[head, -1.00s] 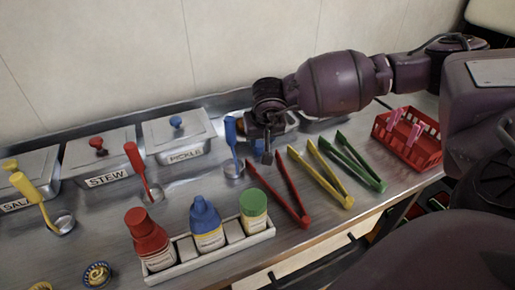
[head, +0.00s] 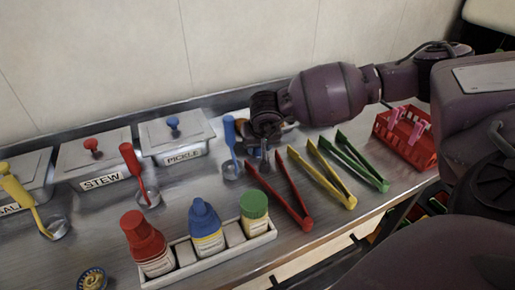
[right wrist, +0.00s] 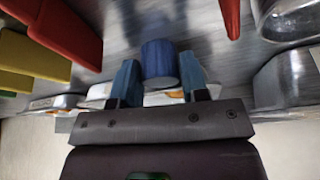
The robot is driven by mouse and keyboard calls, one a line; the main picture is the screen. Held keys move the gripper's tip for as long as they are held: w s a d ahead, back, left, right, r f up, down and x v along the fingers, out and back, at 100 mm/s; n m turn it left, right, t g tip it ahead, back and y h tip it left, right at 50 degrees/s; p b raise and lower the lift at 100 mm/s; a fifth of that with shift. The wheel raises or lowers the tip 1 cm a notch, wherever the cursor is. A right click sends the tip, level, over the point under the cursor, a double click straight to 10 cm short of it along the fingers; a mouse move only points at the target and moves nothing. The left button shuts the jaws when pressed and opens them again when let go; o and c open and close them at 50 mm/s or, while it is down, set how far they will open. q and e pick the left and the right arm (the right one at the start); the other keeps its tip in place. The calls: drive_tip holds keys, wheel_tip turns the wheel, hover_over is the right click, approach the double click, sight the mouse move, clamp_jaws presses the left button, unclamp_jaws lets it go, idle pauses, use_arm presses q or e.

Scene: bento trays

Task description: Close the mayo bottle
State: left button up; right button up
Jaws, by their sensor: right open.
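Three squeeze bottles stand in a white rack (head: 207,260) at the counter's front: a red one (head: 146,240), a blue-topped one (head: 206,228) with a narrow tip, and a green-topped one (head: 255,213). Their labels are too small to read, so I cannot tell which is mayo. My right gripper (head: 265,158) is open behind the rack, between the blue ladle (head: 230,145) and the red tongs (head: 287,193). In the right wrist view, a short blue cylinder (right wrist: 159,62) shows between its two fingers; I cannot tell if they touch it. My left gripper is not in view.
Lidded metal pans marked STEW (head: 94,160) and PICKLE (head: 177,135) line the back left. Yellow tongs (head: 331,177) and green tongs (head: 360,164) lie right of the gripper, before a red basket (head: 407,140). A small patterned round thing (head: 91,279) is at front left.

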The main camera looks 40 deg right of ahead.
drive_tip(key=c, duration=0.6)
drive_tip(key=shift+r, duration=0.1)
wheel_tip(320, 180, up, 10)
drive_tip(key=shift+f+p, duration=0.2)
drive_tip(key=shift+p, duration=0.65)
wheel_tip(320, 180, up, 10)
drive_tip(key=shift+r+p, duration=0.15)
drive_tip(key=shift+p, duration=0.45)
